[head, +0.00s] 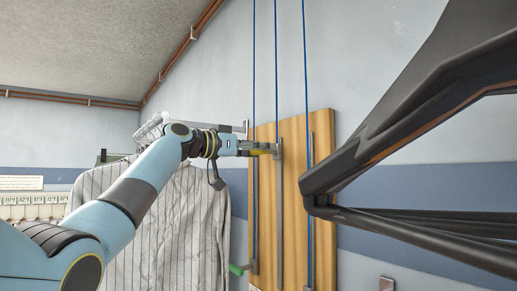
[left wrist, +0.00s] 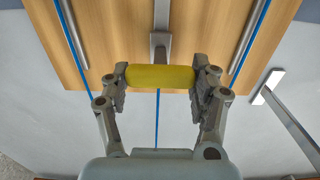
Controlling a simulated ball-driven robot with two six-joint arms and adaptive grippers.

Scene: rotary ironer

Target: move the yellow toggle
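The yellow toggle (head: 264,152) is a short bar on a grey bracket at a wooden board on the wall. My left gripper (head: 262,148) reaches it from the left in the head view. In the left wrist view the yellow toggle (left wrist: 160,77) lies crosswise between the fingers of my left gripper (left wrist: 160,88). The finger pads press against both its ends. The grey bracket (left wrist: 160,45) runs from behind the toggle to a slot in the board. My right gripper is not in view.
The wooden board (head: 322,240) has vertical slots and blue cords (head: 277,70) running up from it. A green handle (head: 237,270) sticks out low at its left. A striped shirt (head: 180,240) hangs to the left. A dark angular frame (head: 390,125) fills the near right.

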